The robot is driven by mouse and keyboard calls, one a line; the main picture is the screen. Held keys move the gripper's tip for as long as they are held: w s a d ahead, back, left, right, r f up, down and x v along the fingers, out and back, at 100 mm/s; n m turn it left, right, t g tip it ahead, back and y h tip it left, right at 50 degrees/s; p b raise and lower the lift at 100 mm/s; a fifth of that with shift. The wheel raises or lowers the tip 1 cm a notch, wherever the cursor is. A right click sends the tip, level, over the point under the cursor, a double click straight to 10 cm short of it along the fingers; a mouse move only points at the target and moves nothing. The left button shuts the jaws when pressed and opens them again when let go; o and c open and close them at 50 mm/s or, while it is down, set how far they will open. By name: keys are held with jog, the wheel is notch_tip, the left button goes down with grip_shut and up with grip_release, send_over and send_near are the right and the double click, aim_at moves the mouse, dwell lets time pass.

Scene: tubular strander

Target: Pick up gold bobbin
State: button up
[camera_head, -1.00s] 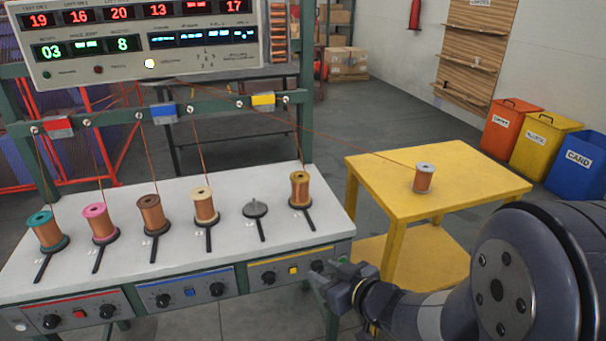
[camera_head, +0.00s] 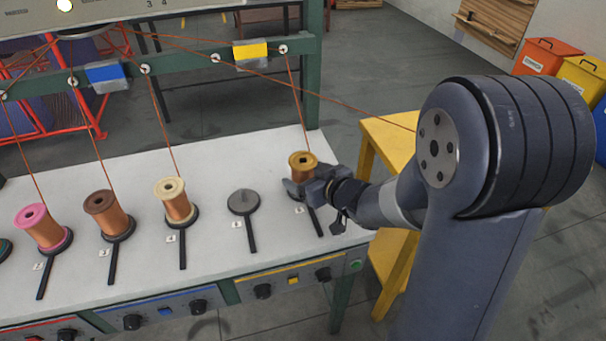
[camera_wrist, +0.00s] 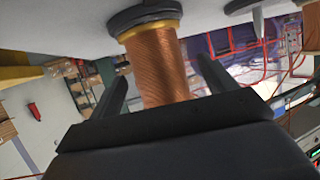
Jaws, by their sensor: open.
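The gold bobbin (camera_head: 303,160), wound with copper wire and with gold flanges, stands on its black holder at the right end of the white bench (camera_head: 226,160). My gripper (camera_head: 299,189) is at its front right side, partly hiding its lower body. In the wrist view the bobbin (camera_wrist: 157,62) appears upside down, between the two dark fingers of my open gripper (camera_wrist: 160,86). The fingers stand either side of it, with a visible gap on the right. A copper wire runs up from the bobbin to the green frame.
Left of it is an empty spindle (camera_head: 243,202), then cream (camera_head: 173,200), brown (camera_head: 107,215) and pink (camera_head: 42,227) bobbins. A yellow table (camera_head: 385,135) stands behind my arm at right. A wire crosses above the bench towards it. The control panel (camera_head: 290,283) lines the bench front.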

jog(key=shift+x, duration=1.15)
jog(key=shift+r, duration=0.1)
jog(key=c, duration=1.6)
